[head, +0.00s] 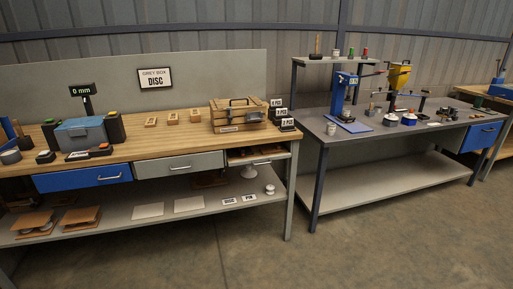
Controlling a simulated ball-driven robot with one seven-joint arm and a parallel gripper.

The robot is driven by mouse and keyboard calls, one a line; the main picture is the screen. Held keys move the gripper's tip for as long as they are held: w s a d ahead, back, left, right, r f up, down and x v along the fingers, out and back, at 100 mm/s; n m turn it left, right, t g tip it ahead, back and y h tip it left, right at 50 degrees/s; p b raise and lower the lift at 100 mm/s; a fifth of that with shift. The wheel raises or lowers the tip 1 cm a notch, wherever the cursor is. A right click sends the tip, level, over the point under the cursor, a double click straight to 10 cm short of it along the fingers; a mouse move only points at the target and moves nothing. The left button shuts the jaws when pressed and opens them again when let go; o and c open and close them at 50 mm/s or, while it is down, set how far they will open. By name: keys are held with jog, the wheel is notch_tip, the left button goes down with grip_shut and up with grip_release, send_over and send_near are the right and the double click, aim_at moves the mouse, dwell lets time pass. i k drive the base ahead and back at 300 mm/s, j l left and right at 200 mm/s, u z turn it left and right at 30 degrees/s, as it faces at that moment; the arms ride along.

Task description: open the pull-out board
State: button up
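The wooden-topped workbench (180,132) fills the left half of the head view. Under its top, right of the grey drawer, is a bay with a thin board (240,161) that looks like the pull-out board. A small pale handle shows at its front. The board seems to sit within the bench front, but it is too small to tell exactly how far in it is. My gripper is not in view.
A blue drawer (83,176) and a grey drawer (180,163) are shut beside the bay. A wooden crate (239,115) stands above it. The lower shelf (110,218) holds plates and blocks. A grey table (415,133) stands right. The floor in front is clear.

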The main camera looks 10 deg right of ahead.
aim_at(252, 155)
jog(key=i+l, duration=0.1)
jog(key=i, duration=0.35)
jog(key=i+l+u, duration=0.1)
jog(key=i, duration=0.4)
jog(key=i+l, duration=0.15)
jog(key=i, duration=0.3)
jog(key=i+l+u, duration=0.1)
jog(key=i, duration=0.35)
jog(key=i+l, duration=0.2)
jog(key=l, duration=0.15)
jog(key=i+l, duration=0.15)
jog(key=l, duration=0.2)
jog(key=i+l+u, duration=0.1)
jog(key=l, duration=0.25)
jog(key=i+l, duration=0.45)
jog(key=l, duration=0.3)
